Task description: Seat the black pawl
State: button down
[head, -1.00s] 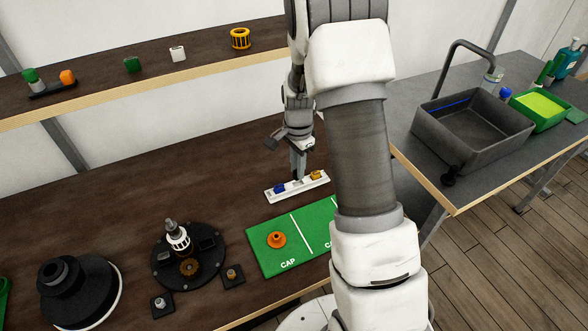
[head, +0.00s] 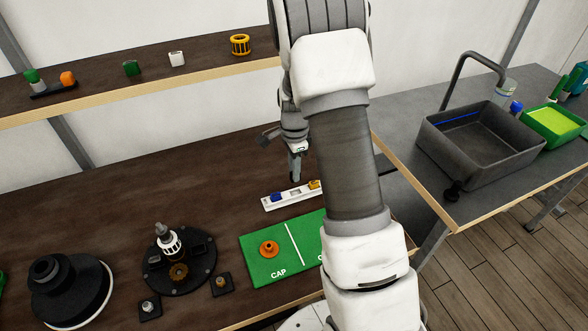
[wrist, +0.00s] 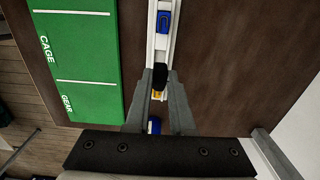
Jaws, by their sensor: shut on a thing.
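My gripper (wrist: 158,73) is shut on the black pawl (wrist: 159,78), which shows between the fingertips in the wrist view. In the head view my gripper (head: 295,174) is just above the white tray (head: 290,198), and the pawl is too small to make out. The tray also shows in the wrist view (wrist: 151,42). It holds a blue piece (head: 277,197) at its left and a yellow piece (head: 314,184) at its right. The round black base (head: 205,271) stands to the left, with an upright post (head: 168,240) and a brass gear (head: 179,272).
A large black stepped part (head: 65,285) stands at far left. A shelf (head: 205,78) with small parts runs behind. A grey sink (head: 470,165) is at right. The brown bench's middle is clear.

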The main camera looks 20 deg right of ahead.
jog(key=shift+f, duration=0.1)
jog(key=shift+f+b, duration=1.65)
jog(key=shift+f, duration=0.5)
jog(key=shift+f, duration=0.25)
jog(key=shift+f+b, duration=0.75)
jog(key=shift+f, duration=0.1)
jog(key=c, duration=0.7)
grip_release()
